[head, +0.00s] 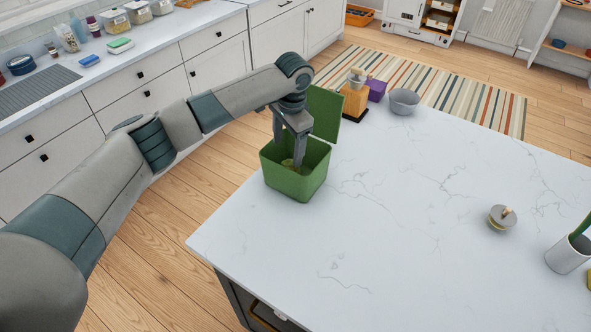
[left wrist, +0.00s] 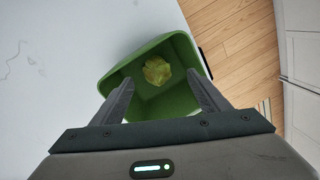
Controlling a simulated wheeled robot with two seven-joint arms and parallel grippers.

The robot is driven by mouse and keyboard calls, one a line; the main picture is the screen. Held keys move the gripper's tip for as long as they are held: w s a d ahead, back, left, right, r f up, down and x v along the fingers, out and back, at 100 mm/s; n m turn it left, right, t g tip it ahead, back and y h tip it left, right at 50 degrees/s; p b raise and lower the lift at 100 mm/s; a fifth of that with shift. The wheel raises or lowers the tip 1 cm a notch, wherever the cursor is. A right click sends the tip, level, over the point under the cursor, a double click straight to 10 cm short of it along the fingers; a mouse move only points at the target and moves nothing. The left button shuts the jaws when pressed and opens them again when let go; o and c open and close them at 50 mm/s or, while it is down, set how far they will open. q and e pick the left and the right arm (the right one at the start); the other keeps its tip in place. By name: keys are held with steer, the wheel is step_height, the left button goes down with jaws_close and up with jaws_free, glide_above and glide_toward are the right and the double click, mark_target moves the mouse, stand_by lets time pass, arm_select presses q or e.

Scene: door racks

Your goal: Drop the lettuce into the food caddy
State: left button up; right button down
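The green food caddy (head: 290,186) stands at the left edge of the marble worktop with its lid (head: 325,114) raised at the back. My left gripper (head: 298,160) points down into the caddy's mouth. In the left wrist view its two fingers are spread wide with nothing pinched between them. The yellow-green lettuce (left wrist: 157,70) lies inside the caddy, beyond the fingertips, and appears to rest on the floor of it. In the head view only a small part of the lettuce (head: 288,163) shows behind the caddy's front wall. My right gripper is not in view.
Behind the caddy are a wooden block (head: 354,101), a purple container (head: 376,90) and a grey bowl (head: 404,101). A small lidded jar (head: 502,217) and a white cup (head: 567,254) stand at the right. The middle of the worktop (head: 400,220) is clear.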

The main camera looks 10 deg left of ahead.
arm_select(q)
steer(key=shift+r, duration=0.1)
steer(key=shift+d+r+b, duration=0.1)
steer(key=shift+r+b, duration=0.45)
steer(key=shift+r, duration=0.3)
step_height(320, 180, up, 15)
steer(key=s+d+b, duration=0.1)
steer(key=b, duration=0.3)
steer(key=shift+s+d+r+b, duration=0.2)
steer(key=shift+s+b, duration=0.05)
steer(key=shift+b, duration=0.05)
